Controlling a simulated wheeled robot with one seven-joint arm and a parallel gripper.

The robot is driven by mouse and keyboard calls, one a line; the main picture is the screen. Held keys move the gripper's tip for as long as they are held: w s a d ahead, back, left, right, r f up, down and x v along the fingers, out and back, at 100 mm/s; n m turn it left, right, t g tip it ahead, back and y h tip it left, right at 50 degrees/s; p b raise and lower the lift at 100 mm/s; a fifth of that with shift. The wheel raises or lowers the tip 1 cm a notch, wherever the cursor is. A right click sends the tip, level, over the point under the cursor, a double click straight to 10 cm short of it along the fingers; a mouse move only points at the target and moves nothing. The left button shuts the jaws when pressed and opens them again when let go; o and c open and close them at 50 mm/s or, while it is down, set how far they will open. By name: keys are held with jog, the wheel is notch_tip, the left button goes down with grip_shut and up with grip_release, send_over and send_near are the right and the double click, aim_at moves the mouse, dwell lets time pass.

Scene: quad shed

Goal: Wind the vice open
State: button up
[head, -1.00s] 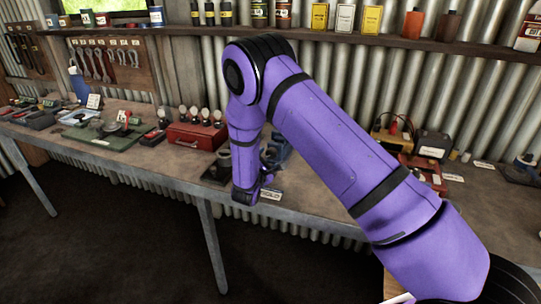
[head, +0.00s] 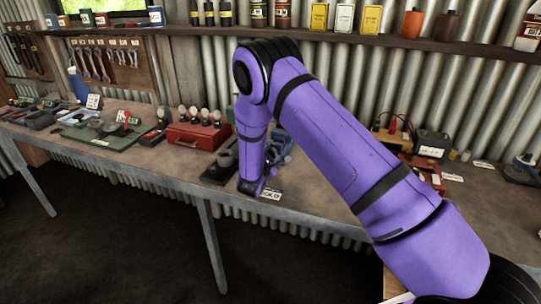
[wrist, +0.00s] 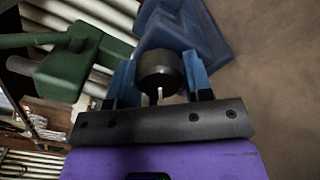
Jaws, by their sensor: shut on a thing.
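The blue vice (head: 283,143) stands on the bench, partly hidden behind my purple arm in the head view. In the wrist view its blue body (wrist: 185,28) fills the top middle. A dark round screw head (wrist: 160,68) faces my wrist, with a short pale pin (wrist: 159,95) below it. My gripper (wrist: 160,80) has one finger on each side of the screw head and is shut on it. How far apart the vice jaws are cannot be told.
A green block with a rod (wrist: 75,62) lies left of the vice in the wrist view. A red toolbox (head: 196,135) stands left of my arm. A white label (head: 271,194) lies by the bench's front edge. Bare bench (head: 310,190) shows to the right.

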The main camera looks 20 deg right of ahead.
jog(key=n, duration=0.6)
jog(key=shift+a+n, duration=0.1)
jog(key=shift+n, duration=0.3)
jog(key=n, duration=0.6)
jog(key=shift+f+n, duration=0.1)
jog(key=shift+n, duration=0.3)
dwell(0.3)
jog(key=o, duration=0.9)
jog(key=shift+o, duration=0.2)
jog(key=v, duration=1)
jog(key=shift+s+a, duration=0.2)
jog(key=shift+s, duration=0.15)
